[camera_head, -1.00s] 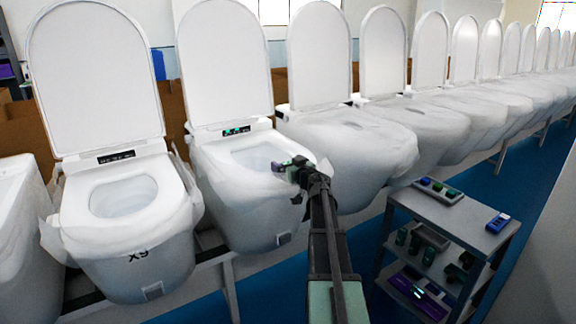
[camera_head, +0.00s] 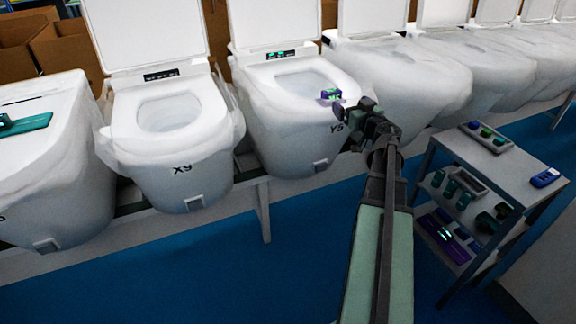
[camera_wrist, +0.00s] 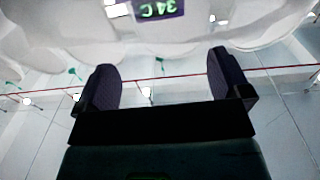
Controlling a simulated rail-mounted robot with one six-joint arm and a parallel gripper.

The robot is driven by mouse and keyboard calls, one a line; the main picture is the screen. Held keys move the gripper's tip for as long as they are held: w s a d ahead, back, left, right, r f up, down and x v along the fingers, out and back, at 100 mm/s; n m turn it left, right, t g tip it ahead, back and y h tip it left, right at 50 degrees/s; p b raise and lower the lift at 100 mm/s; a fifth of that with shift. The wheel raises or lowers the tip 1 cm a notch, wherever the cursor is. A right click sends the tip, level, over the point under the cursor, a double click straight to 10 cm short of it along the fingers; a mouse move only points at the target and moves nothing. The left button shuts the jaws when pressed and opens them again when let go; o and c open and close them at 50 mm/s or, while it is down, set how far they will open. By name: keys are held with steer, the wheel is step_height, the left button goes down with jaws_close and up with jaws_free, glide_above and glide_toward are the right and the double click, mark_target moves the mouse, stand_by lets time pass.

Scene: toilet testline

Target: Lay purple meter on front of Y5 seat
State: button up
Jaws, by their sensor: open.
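The purple meter (camera_head: 331,95) rests on the front rim of the Y5 toilet seat (camera_head: 294,97), right of the bowl opening. Its green-lit display faces up. The Y5 label (camera_head: 337,128) shows on the toilet's front below it. My gripper (camera_head: 346,124) is open and empty, just right of and in front of the meter, apart from it. In the wrist view, the meter (camera_wrist: 158,8) is at the top edge, its display reading 34 C upside down. It lies beyond my two spread fingers (camera_wrist: 164,76), with nothing between them.
The X9 toilet (camera_head: 168,128) stands to the left, and more wrapped toilets continue right. A grey cart (camera_head: 516,163) at right holds a tray of small devices (camera_head: 485,137), a blue device (camera_head: 545,178) and a purple device (camera_head: 443,238) lower down. Blue floor is open in front.

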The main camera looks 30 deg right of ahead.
steer(key=w+a+f+m+g+h, duration=0.1)
steer(key=a+f+m+g+h, duration=0.25)
steer(key=a, duration=0.45)
steer(key=a+f+m+g+h, duration=0.25)
steer(key=a+f+g, duration=0.2)
steer(key=a, duration=0.35)
steer(key=s+a+f+n+g+y, duration=0.2)
steer(key=s+a+f+g+y, duration=0.1)
steer(key=a, duration=0.5)
steer(key=s+a+f+n+g+y, duration=0.2)
steer(key=s+a, duration=0.4)
steer(key=a, duration=0.3)
steer(key=s+a+f+n+g+y, duration=0.3)
steer(key=s+a+f+g, duration=0.1)
steer(key=a, duration=0.4)
steer(key=shift+s+a+f+n+g+y, duration=0.25)
steer(key=shift+s+f+n+g+y, duration=0.05)
steer(key=shift+g, duration=0.2)
